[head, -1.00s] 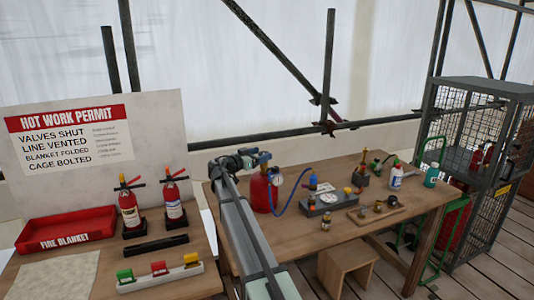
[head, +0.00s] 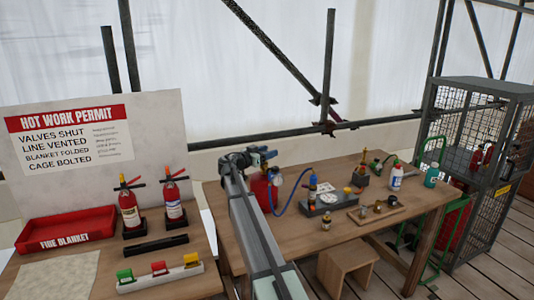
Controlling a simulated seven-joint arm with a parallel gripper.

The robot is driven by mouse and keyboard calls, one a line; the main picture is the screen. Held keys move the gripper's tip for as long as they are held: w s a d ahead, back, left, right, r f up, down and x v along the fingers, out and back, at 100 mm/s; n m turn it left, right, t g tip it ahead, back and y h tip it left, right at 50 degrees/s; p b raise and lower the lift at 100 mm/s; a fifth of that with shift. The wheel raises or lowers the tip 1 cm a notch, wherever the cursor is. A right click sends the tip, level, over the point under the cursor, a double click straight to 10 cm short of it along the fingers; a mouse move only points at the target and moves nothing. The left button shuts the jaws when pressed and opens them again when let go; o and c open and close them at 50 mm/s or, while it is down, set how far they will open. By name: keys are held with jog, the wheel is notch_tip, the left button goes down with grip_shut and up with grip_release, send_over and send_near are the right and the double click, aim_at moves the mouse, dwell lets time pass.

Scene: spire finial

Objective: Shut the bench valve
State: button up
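A red gas cylinder (head: 259,190) stands at the left end of the wooden bench, with a round pale gauge (head: 277,180) and a blue hose (head: 291,209) at its right. The bench valve is not clearly visible; the cylinder's top is hidden behind my gripper and wrist. My gripper (head: 268,154) is at the cylinder's top, pointing right. Whether it touches anything cannot be told, and its fingers are too small to read. My forearm covers the cylinder's lower left part.
The wooden bench (head: 330,238) also holds a grey box (head: 322,204), small brass fittings (head: 378,206) and bottles (head: 396,176). A mesh cage (head: 482,150) stands at the right. On the left table are a red tray (head: 66,230), two extinguishers (head: 129,208) and coloured tags (head: 158,268).

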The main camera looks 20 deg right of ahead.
jog(key=c, duration=0.5)
jog(key=shift+o, duration=0.2)
jog(key=shift+m+g, duration=0.3)
jog(key=shift+g, duration=0.2)
jog(key=shift+w+m+g+h, duration=0.1)
jog(key=shift+m+g+h, duration=0.2)
jog(key=shift+m+g, duration=0.3)
jog(key=m+g, duration=0.2)
jog(key=g, duration=0.2)
jog(key=shift+d, duration=0.1)
jog(key=m+g, duration=0.1)
jog(key=g, duration=0.1)
jog(key=m+g, duration=0.2)
jog(key=shift+s, duration=0.4)
jog(key=shift+s+m+g+y, duration=0.25)
jog(key=shift+m+g+y, duration=0.4)
jog(key=shift+g, duration=0.75)
jog(key=shift+s+m+g, duration=0.15)
jog(key=shift+m+g, duration=0.15)
jog(key=shift+m, duration=0.05)
